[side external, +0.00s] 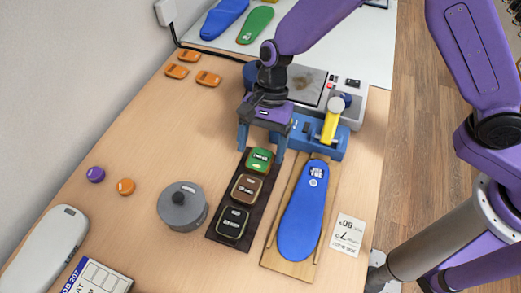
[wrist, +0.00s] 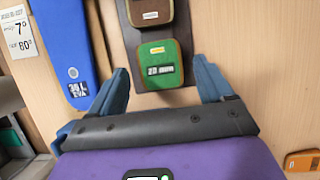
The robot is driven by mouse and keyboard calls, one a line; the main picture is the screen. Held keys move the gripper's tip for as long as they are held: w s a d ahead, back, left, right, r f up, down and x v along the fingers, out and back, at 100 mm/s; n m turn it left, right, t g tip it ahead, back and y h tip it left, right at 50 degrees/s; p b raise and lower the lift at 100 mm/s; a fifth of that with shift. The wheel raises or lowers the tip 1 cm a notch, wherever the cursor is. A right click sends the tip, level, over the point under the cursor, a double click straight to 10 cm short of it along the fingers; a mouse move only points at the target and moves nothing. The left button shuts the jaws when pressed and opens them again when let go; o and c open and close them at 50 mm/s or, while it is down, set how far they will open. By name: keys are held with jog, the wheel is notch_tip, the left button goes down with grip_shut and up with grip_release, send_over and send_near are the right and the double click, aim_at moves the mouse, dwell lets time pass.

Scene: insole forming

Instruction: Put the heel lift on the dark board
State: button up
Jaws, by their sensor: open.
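The dark board (side external: 213,232) lies on the table with a green pad (side external: 260,160), a brown pad (side external: 246,187) and a black pad (side external: 233,223) in a row on it. The labels are too small to tell which pad is the heel lift. My gripper (side external: 262,150) is open over the board's far end, at the green pad. In the wrist view, the green pad (wrist: 160,66) lies on the board (wrist: 131,60) between my spread fingers (wrist: 163,84), with a gap on each side.
A blue insole (side external: 303,220) lies on a wooden tray right of the board. A grey lidded pot (side external: 182,205) stands left. A blue-based machine with a yellow lever (side external: 331,122) stands behind. Several orange pieces (side external: 208,78) lie back left. The table between them and the pot is clear.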

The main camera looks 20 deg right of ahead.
jog(key=v, duration=1)
jog(key=shift+d, duration=0.1)
jog(key=s+d+r+n+t+h, duration=0.1)
jog(key=s+d+r+n, duration=0.1)
jog(key=s+d+n, duration=0.8)
jog(key=s+d+r+n+t+h, duration=0.1)
jog(key=s+d+r+n+t, duration=0.1)
jog(key=s+d+n, duration=0.9)
jog(key=d+r, duration=0.1)
jog(key=d, duration=0.6)
jog(key=shift+s+n+h, duration=0.3)
jog(key=shift+s+h, duration=0.1)
